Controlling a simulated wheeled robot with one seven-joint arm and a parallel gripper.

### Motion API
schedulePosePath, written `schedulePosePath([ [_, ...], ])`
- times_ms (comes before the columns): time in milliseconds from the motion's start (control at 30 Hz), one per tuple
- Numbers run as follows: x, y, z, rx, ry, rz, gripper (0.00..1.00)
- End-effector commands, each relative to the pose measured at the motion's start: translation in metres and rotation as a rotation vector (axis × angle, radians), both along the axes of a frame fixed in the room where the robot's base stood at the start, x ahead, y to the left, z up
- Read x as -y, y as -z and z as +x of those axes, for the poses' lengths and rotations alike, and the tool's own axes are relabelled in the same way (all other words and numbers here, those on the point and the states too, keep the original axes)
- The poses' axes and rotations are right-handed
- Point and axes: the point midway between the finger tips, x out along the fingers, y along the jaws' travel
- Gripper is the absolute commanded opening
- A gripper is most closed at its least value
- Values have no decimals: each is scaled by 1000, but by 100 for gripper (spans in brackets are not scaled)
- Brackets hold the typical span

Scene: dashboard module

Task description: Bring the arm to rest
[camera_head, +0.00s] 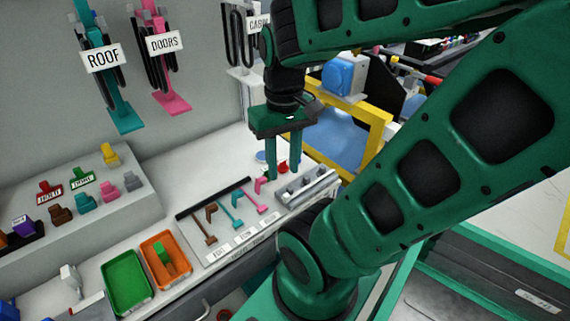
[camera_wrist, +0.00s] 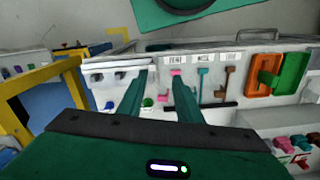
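My gripper (camera_head: 283,174) hangs with its fingers pointing down above the back right part of the white counter (camera_head: 217,165). Its two green fingers stand apart with nothing visibly held between them. The wrist view also shows my gripper (camera_wrist: 160,80) with spread fingers. The fingertips are near a grey slotted block (camera_head: 307,186) and a red knob (camera_head: 283,168); I cannot tell whether they touch anything. My green arm crosses the right side of the head view and hides part of the counter.
A labelled panel holds brown (camera_head: 203,228), teal (camera_head: 230,212) and pink (camera_head: 256,197) levers. A green tray (camera_head: 127,283) and an orange tray (camera_head: 148,247) stand left of it. A yellow frame (camera_head: 377,133) stands right of my gripper. ROOF (camera_head: 104,57) and DOORS (camera_head: 164,43) signs hang behind.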

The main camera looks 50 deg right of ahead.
Motion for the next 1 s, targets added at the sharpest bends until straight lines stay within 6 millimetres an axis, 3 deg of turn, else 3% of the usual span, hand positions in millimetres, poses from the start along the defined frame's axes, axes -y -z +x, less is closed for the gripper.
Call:
schedulePosePath([
  [200, 6, 3, -12, 9, 146, -5, 32],
  [1000, 6, 3, -11, 8, 142, -4, 32],
])
